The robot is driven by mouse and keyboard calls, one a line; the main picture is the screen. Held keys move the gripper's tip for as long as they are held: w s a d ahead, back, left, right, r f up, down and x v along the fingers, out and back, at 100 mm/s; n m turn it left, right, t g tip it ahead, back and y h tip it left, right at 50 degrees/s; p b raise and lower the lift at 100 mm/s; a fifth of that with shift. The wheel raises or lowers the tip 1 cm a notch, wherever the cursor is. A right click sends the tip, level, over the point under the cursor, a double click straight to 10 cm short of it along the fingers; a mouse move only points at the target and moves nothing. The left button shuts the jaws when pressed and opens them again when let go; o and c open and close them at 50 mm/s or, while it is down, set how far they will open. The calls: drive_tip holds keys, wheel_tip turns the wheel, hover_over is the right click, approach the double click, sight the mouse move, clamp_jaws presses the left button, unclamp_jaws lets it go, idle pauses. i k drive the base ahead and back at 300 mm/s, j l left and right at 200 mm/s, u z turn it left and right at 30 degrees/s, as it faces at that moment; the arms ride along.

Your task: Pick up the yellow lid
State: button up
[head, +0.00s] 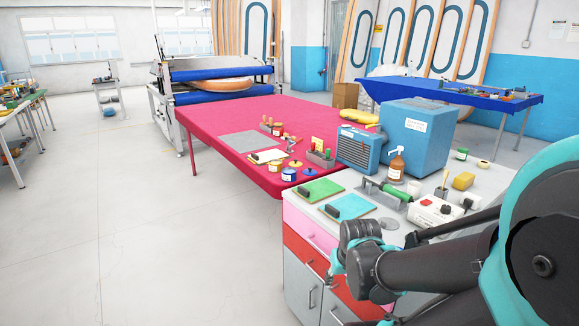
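A small flat yellow lid (295,163) seems to lie on the pink-red table (232,112), near its front right corner. It is too small to make out well. Small jars stand close to it, one with a blue body and pale label (289,174). My dark grey and teal arm fills the lower right, in front of the drawer cabinet.
A drawer cabinet (314,234) stands in front of the table. Its top holds green and teal boards, a pump bottle (397,165), a yellow sponge (463,181) and a blue box (417,133). A blue table (455,94) stands behind.

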sight(295, 163)
drive_tip(key=i+j, duration=0.75)
drive_tip(key=j, duration=0.25)
drive_tip(key=i+j, duration=0.4)
drive_tip(key=j, duration=0.15)
drive_tip(key=i+j, duration=0.25)
drive_tip(key=i+j+z, duration=0.1)
drive_tip(key=j, duration=0.3)
drive_tip(key=i+j, duration=0.35)
drive_tip(key=i+j+z, duration=0.1)
drive_tip(key=i+j, duration=0.35)
drive_tip(key=j, duration=0.25)
drive_tip(key=z, duration=0.05)
